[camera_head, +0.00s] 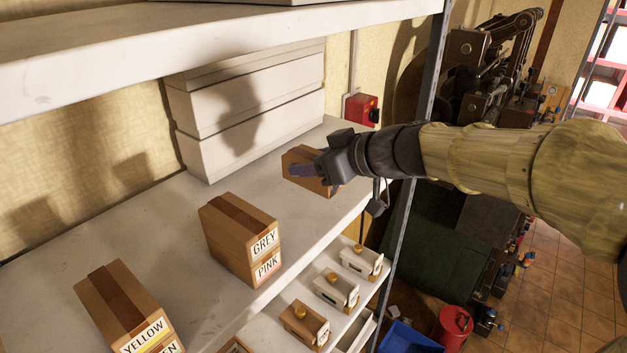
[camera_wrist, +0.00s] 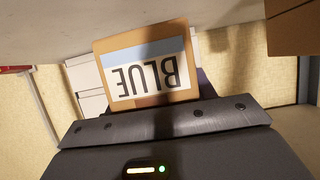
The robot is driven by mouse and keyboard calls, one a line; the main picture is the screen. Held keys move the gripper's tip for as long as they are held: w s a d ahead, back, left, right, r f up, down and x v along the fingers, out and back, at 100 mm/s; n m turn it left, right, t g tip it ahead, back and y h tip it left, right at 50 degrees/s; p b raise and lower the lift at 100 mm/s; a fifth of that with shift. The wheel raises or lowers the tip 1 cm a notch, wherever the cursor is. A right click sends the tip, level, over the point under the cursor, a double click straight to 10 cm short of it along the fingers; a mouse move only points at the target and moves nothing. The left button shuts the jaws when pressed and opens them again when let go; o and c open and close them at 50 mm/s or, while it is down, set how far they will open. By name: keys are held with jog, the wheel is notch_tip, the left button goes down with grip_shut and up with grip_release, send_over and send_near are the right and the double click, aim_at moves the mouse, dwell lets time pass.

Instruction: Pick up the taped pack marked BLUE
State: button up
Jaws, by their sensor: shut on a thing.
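The pack marked BLUE (camera_wrist: 150,75) is a brown box whose label shows upside down in the wrist view, close in front of the gripper. In the head view the brown pack (camera_head: 300,163) is at the far right part of the shelf (camera_head: 180,250). My gripper (camera_head: 318,168) is shut on it, with a dark finger across its side. The pack is tilted in the head view; whether its underside touches the shelf I cannot tell. The far finger is hidden.
A taped stack marked GREY and PINK (camera_head: 238,240) stands left of my gripper. A pack marked YELLOW (camera_head: 125,310) is nearer. White boxes (camera_head: 250,110) stand behind. A metal post (camera_head: 425,110) is beside my arm, and an upper shelf (camera_head: 200,40) overhangs.

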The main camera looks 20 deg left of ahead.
jog(key=shift+r, duration=2.15)
